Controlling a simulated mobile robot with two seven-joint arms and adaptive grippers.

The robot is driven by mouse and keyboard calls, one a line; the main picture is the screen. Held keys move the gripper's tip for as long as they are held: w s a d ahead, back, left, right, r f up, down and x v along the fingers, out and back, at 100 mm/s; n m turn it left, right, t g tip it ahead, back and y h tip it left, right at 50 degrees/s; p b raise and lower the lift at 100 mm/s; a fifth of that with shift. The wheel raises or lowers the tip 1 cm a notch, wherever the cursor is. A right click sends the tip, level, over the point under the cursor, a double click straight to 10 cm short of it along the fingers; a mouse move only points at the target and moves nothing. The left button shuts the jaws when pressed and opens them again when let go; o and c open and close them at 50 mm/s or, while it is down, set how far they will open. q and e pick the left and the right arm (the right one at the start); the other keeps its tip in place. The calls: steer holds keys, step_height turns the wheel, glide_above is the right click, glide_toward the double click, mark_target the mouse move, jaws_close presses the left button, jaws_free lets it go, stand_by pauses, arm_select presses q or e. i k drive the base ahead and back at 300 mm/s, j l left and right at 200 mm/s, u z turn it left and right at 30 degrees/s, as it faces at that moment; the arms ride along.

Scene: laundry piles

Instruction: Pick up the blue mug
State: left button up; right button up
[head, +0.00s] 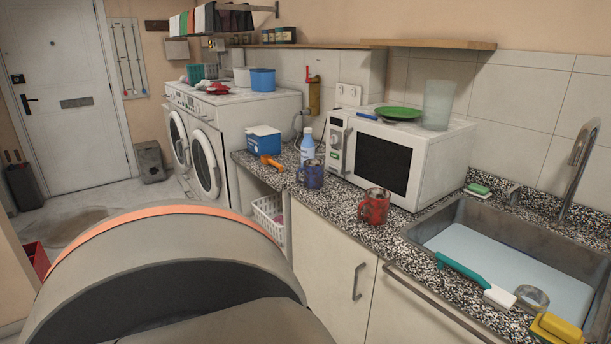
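The blue mug (311,174) stands upright on the speckled countertop (335,205), left of the white microwave and in front of a white-and-blue bottle (307,145). A red mug (374,206) stands on the same counter to its right, nearer the sink. Neither gripper shows in the head view. A large grey rounded part with an orange band, which looks like mine, fills the lower left and hides the floor there.
The microwave (384,165) carries a green plate (399,113) and a clear glass (438,105). An orange scoop-like item (271,162) and a blue-and-white box (263,140) lie left of the mug. A sink (510,225) with a brush (463,269) is right.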

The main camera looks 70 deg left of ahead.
mark_target(312, 169)
steer(key=u, duration=2.1)
steer(key=i+j+z, duration=0.3)
steer(key=i+j, duration=0.15)
steer(key=j, duration=0.2)
steer(key=i+j+z, duration=0.1)
steer(key=j, duration=0.3)
steer(key=i+j+z, duration=0.3)
steer(key=j, duration=0.45)
steer(key=i+j+z, duration=0.15)
steer(key=j, duration=0.3)
steer(key=i, duration=0.1)
